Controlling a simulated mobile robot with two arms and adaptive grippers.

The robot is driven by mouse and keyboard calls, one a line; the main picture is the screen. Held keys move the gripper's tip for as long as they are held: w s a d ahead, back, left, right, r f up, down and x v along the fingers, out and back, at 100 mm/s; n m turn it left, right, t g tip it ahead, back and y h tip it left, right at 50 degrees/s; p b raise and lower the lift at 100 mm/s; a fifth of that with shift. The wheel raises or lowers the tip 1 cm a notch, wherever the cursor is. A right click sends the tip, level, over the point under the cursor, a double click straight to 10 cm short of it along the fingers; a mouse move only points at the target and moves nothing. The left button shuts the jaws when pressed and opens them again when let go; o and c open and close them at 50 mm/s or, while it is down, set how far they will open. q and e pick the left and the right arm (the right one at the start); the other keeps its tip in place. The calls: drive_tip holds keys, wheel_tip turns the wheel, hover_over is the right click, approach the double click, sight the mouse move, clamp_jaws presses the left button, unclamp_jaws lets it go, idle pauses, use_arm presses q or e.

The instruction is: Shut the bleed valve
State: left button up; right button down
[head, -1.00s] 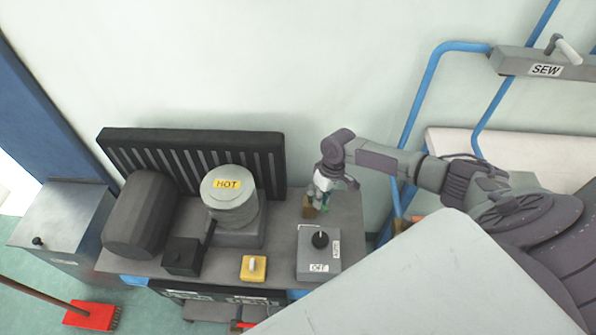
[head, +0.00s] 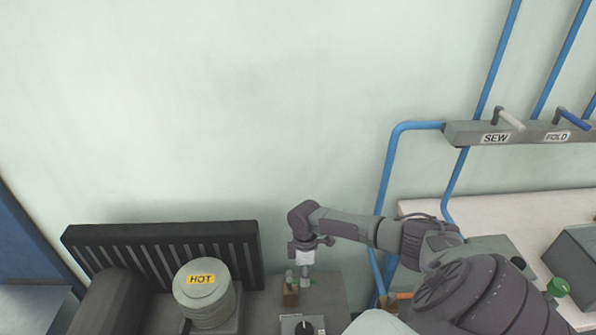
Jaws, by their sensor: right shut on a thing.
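The bleed valve (head: 290,298) shows as a small brass-coloured body at the back right of the grey bench top, near the wall. My left gripper is not in view.
A round grey pot marked HOT (head: 207,293) stands left of the valve, before a black ribbed radiator (head: 165,250). A switch box (head: 302,324) sits in front. Blue pipes (head: 388,180) and a SEW/FOLD lever bar (head: 470,133) are on the right.

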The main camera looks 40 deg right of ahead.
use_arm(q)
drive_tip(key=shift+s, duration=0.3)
use_arm(e)
drive_tip(key=shift+w+n, duration=0.15)
drive_tip(key=shift+n, duration=0.25)
drive_tip(key=c, duration=1.1)
unclamp_jaws()
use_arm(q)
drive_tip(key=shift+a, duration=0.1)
use_arm(e)
drive_tip(key=r, duration=0.4)
drive_tip(key=w+d+r, duration=0.1)
drive_tip(key=r, duration=0.7)
drive_tip(key=shift+w+d, duration=0.3)
drive_tip(key=shift+w, duration=0.1)
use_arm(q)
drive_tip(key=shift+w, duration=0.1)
use_arm(e)
drive_tip(key=shift+f, duration=0.1)
